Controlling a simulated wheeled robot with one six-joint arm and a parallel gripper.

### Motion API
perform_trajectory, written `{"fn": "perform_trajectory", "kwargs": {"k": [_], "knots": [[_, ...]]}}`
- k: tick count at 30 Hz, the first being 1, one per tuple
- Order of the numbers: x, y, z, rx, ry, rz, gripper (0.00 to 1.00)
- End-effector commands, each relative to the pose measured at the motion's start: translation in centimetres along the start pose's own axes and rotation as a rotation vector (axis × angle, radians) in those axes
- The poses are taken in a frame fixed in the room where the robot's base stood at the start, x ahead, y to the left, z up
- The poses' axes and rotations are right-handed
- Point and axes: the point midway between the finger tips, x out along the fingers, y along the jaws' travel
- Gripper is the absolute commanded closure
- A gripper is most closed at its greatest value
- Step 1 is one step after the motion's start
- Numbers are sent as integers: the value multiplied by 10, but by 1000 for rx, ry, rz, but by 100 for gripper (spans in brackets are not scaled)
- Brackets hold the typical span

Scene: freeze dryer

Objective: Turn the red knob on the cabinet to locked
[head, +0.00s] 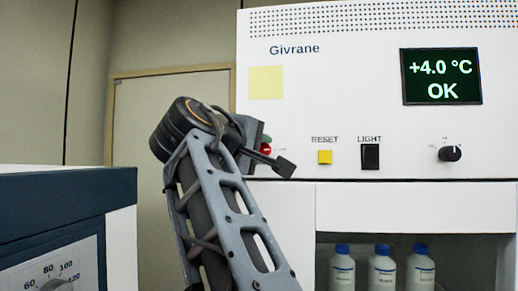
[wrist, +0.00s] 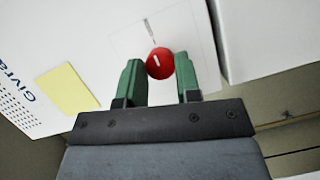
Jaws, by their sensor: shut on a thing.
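The red knob (wrist: 159,62) sits on the white cabinet front in the wrist view, with a short white mark on its face. A small printed tick (wrist: 147,27) lies on the panel beyond it, within a thin-lined square label. My gripper (wrist: 158,76) has its two green fingers on either side of the knob and is shut on it. In the head view the knob (head: 265,149) shows only partly, behind my gripper at the cabinet's lower left. Its label lettering is hidden or too small to read.
A yellow note (head: 266,82) is above the knob. To its right are a yellow reset button (head: 325,157), a black light switch (head: 370,157) and a black dial (head: 450,153). Bottles (head: 383,270) stand in the opening below. A blue-topped unit (head: 70,200) is at left.

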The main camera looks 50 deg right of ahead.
Motion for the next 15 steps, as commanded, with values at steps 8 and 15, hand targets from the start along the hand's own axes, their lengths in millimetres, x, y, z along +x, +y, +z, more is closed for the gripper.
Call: {"fn": "perform_trajectory", "kwargs": {"k": [8,15], "knots": [[0,0,0,1,0,-1,64],[0,0,0,0,0,0,43]]}}
